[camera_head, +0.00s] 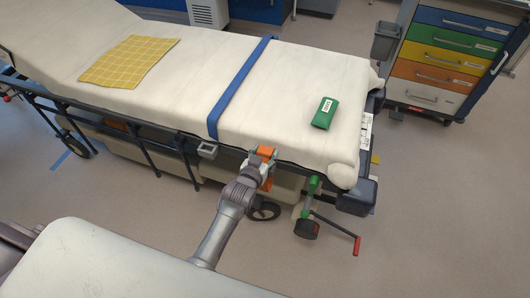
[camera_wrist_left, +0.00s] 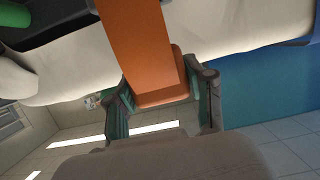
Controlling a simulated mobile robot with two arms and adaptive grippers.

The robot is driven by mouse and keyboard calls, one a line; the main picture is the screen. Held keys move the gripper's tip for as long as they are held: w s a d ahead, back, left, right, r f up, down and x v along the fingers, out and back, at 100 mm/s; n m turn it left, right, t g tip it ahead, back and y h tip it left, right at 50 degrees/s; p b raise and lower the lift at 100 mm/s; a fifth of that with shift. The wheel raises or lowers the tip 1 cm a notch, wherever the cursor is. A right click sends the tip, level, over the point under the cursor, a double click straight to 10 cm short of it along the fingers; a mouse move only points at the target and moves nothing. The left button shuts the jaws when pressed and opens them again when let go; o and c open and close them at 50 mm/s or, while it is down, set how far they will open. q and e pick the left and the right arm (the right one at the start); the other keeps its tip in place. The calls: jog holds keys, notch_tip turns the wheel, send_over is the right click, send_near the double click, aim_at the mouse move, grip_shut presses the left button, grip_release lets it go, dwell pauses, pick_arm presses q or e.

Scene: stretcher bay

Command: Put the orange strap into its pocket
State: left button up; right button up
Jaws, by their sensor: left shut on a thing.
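The orange strap (camera_head: 265,151) is at the near side edge of the stretcher (camera_head: 286,105), close to the rail. My left gripper (camera_head: 266,160) is shut on it, with fingers on either side. In the left wrist view the orange strap (camera_wrist_left: 140,45) runs up from between the fingertips of the gripper (camera_wrist_left: 162,105) toward the stretcher's edge. Its lower end sits between the fingers. I cannot clearly make out a pocket; a small grey bracket (camera_head: 207,149) is on the rail left of the gripper. My right gripper is not in view.
A blue strap (camera_head: 240,87) crosses the white mattress. A yellow checked cloth (camera_head: 128,61) and a green pouch (camera_head: 325,113) lie on it. A green lever (camera_head: 309,197) and a red-handled crank (camera_head: 357,245) stick out right of my arm. A drawer cart (camera_head: 445,60) stands behind right.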

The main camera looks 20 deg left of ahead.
pick_arm(q)
jog(key=shift+f+b, duration=1.25)
jog(key=shift+f, duration=0.5)
dwell(0.6)
jog(key=o, duration=1.4)
jog(key=shift+c, duration=0.2)
jog(key=shift+s, duration=0.1)
